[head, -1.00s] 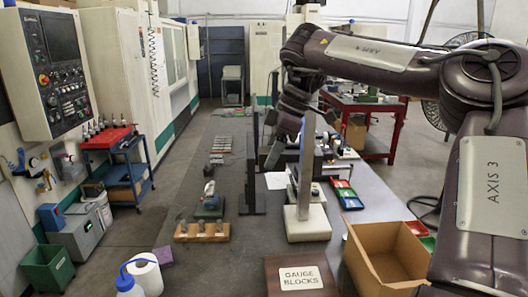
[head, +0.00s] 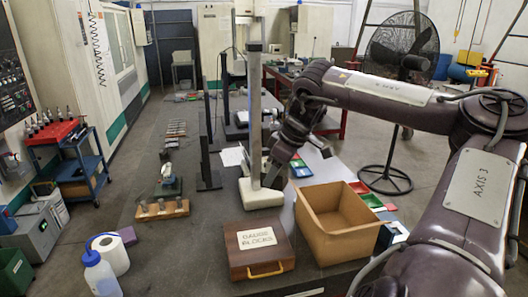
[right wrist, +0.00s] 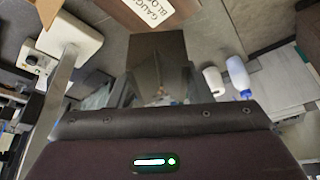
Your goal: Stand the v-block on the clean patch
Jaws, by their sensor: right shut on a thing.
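My right gripper (head: 272,168) reaches in from the right, pointing down low behind and right of the pale upright column of a white-based stand. In the right wrist view the gripper (right wrist: 160,92) is shut on a dark grey block with a V-shaped face, the v-block (right wrist: 160,72). The column and fingers hide most of it in the head view, so I cannot tell whether it touches the table. A pale sheet-like patch (head: 232,156) lies left of the column; I cannot tell whether it is the clean patch. My left gripper is not in view.
The white-based stand (head: 262,193) is close to my right gripper. A gauge block case (head: 260,262) and an open cardboard box (head: 340,225) stand nearer.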

